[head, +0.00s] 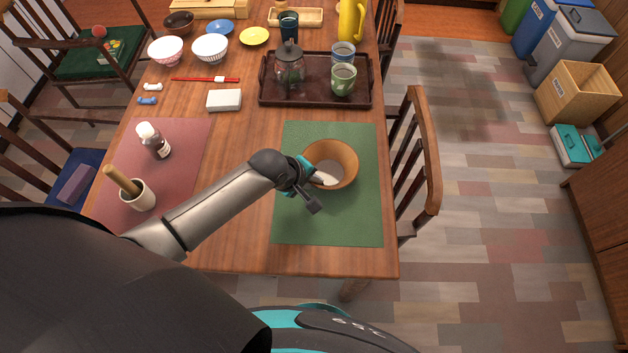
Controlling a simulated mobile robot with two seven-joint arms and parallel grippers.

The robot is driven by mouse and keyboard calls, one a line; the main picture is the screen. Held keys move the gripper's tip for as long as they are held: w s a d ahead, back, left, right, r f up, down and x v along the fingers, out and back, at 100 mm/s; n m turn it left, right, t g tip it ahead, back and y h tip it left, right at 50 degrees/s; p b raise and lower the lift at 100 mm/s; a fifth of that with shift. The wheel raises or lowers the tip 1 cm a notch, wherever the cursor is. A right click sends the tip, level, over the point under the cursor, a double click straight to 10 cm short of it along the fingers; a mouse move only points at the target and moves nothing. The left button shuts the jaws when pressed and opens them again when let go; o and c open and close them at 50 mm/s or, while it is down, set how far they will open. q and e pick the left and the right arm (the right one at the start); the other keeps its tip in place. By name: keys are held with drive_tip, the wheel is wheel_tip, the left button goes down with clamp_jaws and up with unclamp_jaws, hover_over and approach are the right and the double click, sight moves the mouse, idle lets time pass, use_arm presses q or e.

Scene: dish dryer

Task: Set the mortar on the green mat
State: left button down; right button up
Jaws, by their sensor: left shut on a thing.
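My left arm reaches in from the lower left over the table. My left gripper (322,177) is shut on the mortar's near left rim, and its wrist hides part of that side. My right gripper is not in view.
A dark tray (315,98) with a glass jar and cups stands just behind the green mat. A red mat (185,133) on the left bears a bottle (153,140) and a white cup (139,198) with a wooden stick. Chairs (420,150) flank the table. The green mat's front is clear.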

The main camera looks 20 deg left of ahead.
use_arm(q)
drive_tip(key=shift+f, duration=0.1)
drive_tip(key=c, duration=1)
unclamp_jaws()
drive_tip(key=p+v, duration=0.4)
drive_tip(key=v, duration=0.8)
drive_tip(key=shift+s+p, duration=0.1)
drive_tip(key=shift+p, duration=0.25)
